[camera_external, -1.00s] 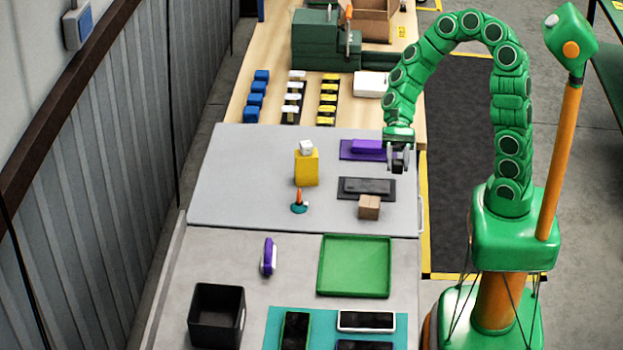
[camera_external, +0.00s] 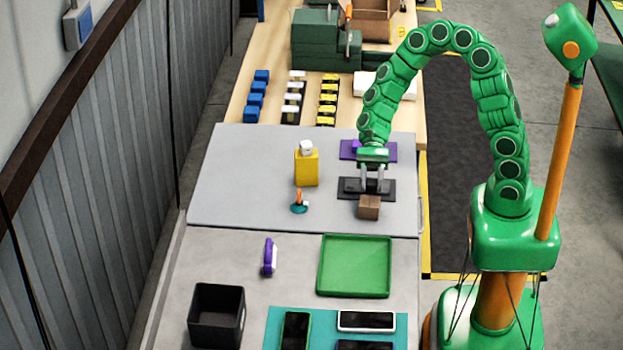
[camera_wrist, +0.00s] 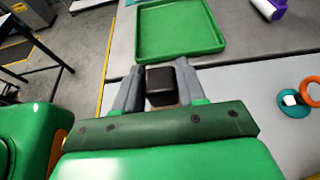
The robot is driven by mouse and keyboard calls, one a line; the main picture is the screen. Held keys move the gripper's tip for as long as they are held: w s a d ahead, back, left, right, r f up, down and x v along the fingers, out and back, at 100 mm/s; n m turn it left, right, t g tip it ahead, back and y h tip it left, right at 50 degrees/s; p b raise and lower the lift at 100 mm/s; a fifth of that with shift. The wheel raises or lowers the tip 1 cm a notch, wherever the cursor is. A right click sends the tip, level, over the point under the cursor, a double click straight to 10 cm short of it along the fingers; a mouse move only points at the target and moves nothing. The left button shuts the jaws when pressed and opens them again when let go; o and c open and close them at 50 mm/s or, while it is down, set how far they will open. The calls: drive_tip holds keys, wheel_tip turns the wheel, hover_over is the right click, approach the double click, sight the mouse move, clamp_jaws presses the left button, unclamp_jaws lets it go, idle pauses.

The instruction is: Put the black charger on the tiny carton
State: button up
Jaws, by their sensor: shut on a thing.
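The black charger (camera_wrist: 161,85) is a small dark block. It sits between the two fingertips of my gripper (camera_wrist: 159,88), which is shut on it. In the external view my gripper (camera_external: 374,184) points down over a flat dark item on a dark mat, just behind the tiny carton. The charger is hard to make out there between the fingers. The tiny carton (camera_external: 369,208) is a small brown box at the front edge of the dark mat.
The dark mat (camera_external: 346,195) lies under my gripper, with a purple mat (camera_external: 389,154) behind it. A yellow box (camera_external: 307,170) with a white cube on top and an orange-and-teal item (camera_external: 299,205) stand to the left. A green tray (camera_external: 354,266) lies in front.

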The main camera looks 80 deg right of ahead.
sight(369, 191)
drive_tip(key=shift+w+f, duration=0.1)
drive_tip(key=shift+f, duration=1.55)
drive_tip(key=shift+f, duration=0.15)
drive_tip(key=o, duration=1.1)
drive_tip(key=shift+c, duration=0.2)
